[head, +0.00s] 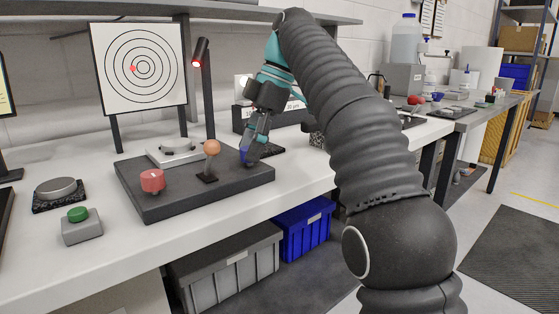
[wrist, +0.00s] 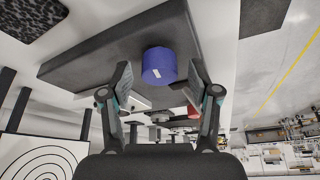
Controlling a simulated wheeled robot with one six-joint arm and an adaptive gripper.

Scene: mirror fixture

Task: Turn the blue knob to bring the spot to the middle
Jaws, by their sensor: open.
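The blue knob (wrist: 159,66) sits on the dark base plate (head: 200,198), with a white mark on its side. In the head view the knob (head: 244,156) is partly hidden by my gripper (head: 250,152). In the wrist view my gripper (wrist: 158,82) is open, with one finger on each side of the knob and gaps to both. The white target board (head: 139,67) with black rings stands behind the plate. The red spot (head: 133,69) lies left of the rings' centre, at about the same height.
A red knob (head: 152,181) and an orange ball-topped lever (head: 211,150) share the plate. A lamp post (head: 206,95) rises behind them. A green button box (head: 80,225) and a grey disc (head: 55,188) stand to the left. The front bench strip is clear.

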